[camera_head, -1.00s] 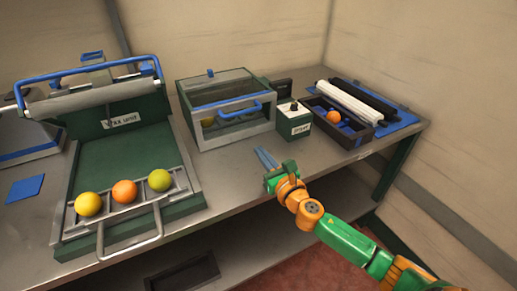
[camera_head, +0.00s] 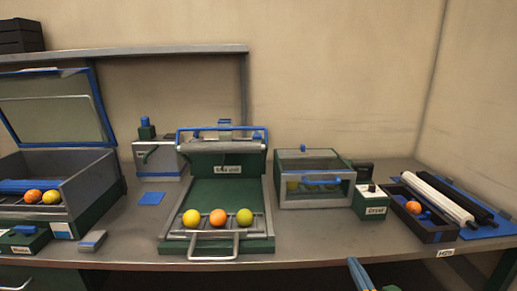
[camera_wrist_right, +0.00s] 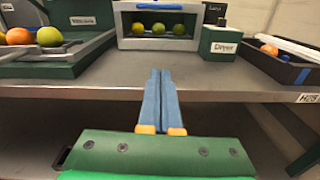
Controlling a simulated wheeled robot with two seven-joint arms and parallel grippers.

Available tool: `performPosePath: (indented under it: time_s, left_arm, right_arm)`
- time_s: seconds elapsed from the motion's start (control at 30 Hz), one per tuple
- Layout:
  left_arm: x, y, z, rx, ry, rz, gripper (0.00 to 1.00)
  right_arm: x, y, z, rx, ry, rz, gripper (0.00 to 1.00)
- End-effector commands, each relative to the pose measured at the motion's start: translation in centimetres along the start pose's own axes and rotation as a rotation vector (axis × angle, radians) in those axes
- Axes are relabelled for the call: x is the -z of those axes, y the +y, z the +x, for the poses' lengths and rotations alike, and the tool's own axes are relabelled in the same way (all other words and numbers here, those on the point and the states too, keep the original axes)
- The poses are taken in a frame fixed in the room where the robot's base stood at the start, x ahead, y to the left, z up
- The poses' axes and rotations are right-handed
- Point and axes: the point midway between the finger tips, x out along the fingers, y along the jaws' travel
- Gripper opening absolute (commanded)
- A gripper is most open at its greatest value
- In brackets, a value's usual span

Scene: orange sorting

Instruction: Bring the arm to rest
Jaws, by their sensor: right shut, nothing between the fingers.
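My right gripper (camera_head: 359,274) shows at the bottom edge of the head view, in front of the bench. In the right wrist view its two blue fingers (camera_wrist_right: 160,95) lie together with nothing between them. It points at the bench's front edge, below the dryer cabinet (camera_wrist_right: 156,27), and touches nothing that I can see. Most of the right arm is outside the head view. My left gripper is in neither view.
The metal bench (camera_head: 310,252) holds a wax unit (camera_head: 228,191) with three fruits on its rack, a dryer cabinet (camera_head: 315,200), a green dryer box (camera_head: 371,205) and a dark tray (camera_head: 446,233) with an orange (camera_head: 413,207). An open-lidded bin (camera_head: 92,205) stands left.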

Motion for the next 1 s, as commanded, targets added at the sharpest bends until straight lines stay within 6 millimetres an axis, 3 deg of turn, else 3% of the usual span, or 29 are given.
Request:
performPosePath:
  time_s: [0.37,0.53,0.63,0.77,0.87,0.9,1.0]
  left_arm:
    - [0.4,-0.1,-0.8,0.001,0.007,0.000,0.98]
    - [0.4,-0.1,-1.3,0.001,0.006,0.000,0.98]
    - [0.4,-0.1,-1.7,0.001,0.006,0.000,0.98]
    - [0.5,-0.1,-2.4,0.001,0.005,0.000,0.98]
    - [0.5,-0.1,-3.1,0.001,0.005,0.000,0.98]
    - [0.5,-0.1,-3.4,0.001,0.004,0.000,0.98]
    - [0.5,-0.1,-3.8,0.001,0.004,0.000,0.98]
  right_arm:
    - [8.1,-2.3,-1.5,0.124,0.193,0.401,0.00]
    - [14.6,-3.6,-4.1,0.267,0.320,0.720,0.00]
    - [19.3,-4.0,-7.0,0.400,0.397,0.953,0.00]
    - [26.5,-4.0,-13.2,0.672,0.483,1.328,0.00]
    - [32.5,-2.8,-21.1,1.011,0.499,1.673,0.00]
    - [34.5,-2.0,-24.6,1.167,0.478,1.800,0.00]
    - [37.9,0.2,-32.6,1.527,0.374,2.032,0.00]
